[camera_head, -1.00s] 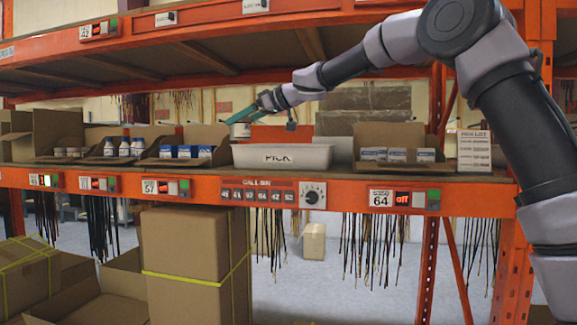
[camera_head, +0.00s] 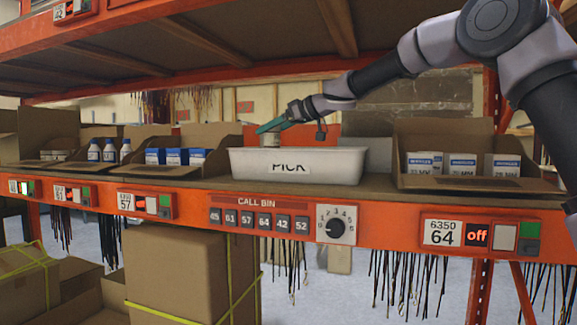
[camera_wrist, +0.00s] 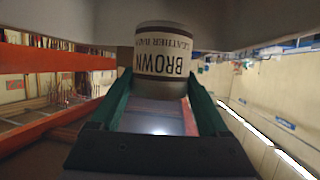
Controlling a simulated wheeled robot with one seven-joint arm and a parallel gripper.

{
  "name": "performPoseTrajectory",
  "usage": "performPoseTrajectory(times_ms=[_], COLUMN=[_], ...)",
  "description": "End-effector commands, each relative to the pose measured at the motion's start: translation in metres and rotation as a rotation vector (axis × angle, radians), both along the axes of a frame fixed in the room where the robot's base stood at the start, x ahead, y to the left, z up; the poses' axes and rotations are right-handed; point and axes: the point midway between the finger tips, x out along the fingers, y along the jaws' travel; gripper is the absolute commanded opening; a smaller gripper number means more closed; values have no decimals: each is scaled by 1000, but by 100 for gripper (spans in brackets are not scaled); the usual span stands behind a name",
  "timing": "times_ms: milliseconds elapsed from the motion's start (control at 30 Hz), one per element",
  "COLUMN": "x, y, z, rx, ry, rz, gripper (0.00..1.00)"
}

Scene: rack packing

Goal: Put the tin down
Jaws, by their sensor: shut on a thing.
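The tin (camera_wrist: 163,55) has a cream label reading "BROWN" and dark bands, and fills the top middle of the wrist view. My gripper (camera_wrist: 158,88) is shut on it, with a green finger on each side. In the head view the tin (camera_head: 270,138) shows small and pale below my gripper (camera_head: 271,127). It appears just above the rear part of the white PICK tote (camera_head: 325,168). The tote's front wall hides its floor, and I cannot tell whether the tin touches anything inside.
Open cartons of white bottles (camera_head: 109,150) and blue-and-white boxes (camera_head: 172,156) stand left of the tote. A carton (camera_head: 400,140) of white-and-blue boxes stands to the right. The upper orange shelf (camera_head: 180,20) hangs above my arm. The orange front beam (camera_head: 380,232) carries labels and a dial.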

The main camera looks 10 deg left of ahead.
Motion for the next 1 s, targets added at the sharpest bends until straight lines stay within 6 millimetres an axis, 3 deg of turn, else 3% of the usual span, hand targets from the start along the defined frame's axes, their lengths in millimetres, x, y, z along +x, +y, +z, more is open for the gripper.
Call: performPoseTrajectory(times_ms=[100,500,900,933,1000], x=[1,1,0,0,0], y=[-1,-1,0,0,0], z=[-24,-72,-78,-79,-79], rx=[-1,0,0,0,0], ry=[5,3,0,-1,-1], rz=[-1,-1,0,0,0], gripper=[17,17,17,82,100])
